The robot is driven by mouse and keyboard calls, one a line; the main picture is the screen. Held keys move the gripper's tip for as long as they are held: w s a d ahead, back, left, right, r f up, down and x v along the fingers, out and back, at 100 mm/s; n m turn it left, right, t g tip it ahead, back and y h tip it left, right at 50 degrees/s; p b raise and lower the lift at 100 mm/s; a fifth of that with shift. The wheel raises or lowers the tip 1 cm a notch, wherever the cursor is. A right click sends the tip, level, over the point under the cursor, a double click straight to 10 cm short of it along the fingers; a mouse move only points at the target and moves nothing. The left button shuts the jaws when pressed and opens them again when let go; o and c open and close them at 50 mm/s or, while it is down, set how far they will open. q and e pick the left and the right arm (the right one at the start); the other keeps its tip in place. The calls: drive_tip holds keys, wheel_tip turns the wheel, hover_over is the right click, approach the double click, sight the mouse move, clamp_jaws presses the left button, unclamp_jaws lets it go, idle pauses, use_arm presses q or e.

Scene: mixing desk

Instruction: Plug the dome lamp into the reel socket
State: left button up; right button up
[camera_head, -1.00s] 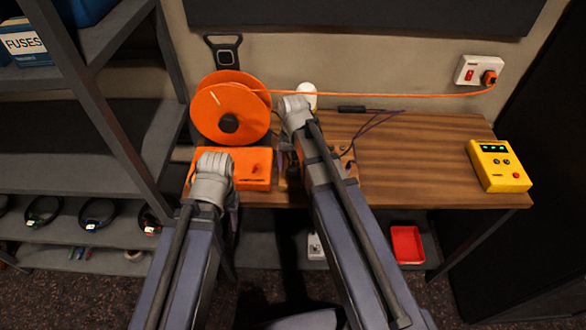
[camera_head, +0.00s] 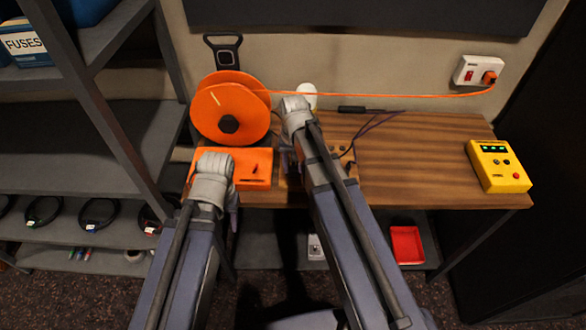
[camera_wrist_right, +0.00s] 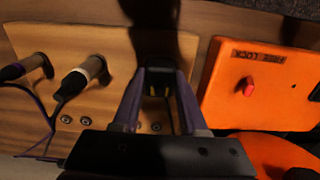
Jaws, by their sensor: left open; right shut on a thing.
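The orange cable reel (camera_head: 228,110) stands at the back left of the desk. Its orange box (camera_head: 256,170), with a red switch, lies in front of it; the box also shows at the right in the right wrist view (camera_wrist_right: 225,98). A white rounded thing (camera_head: 307,92), perhaps the dome lamp, is partly hidden behind my right arm. My right gripper (camera_head: 288,160) is beside the box, over a wooden panel; in the right wrist view its fingers (camera_wrist_right: 158,88) are shut on a small dark thing, too shadowed to name.
The wooden panel (camera_wrist_right: 98,35) carries two plugs with dark cables at its left. A yellow device (camera_head: 498,165) stands at the desk's right end. An orange cable runs from the reel to the wall socket (camera_head: 478,70). The desk's right middle is clear.

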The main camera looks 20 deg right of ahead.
sight(293, 166)
clamp_jaws()
drive_tip(key=shift+r, duration=0.1)
idle(0.3)
drive_tip(key=shift+r+p, duration=2.95)
drive_tip(key=shift+p, duration=0.1)
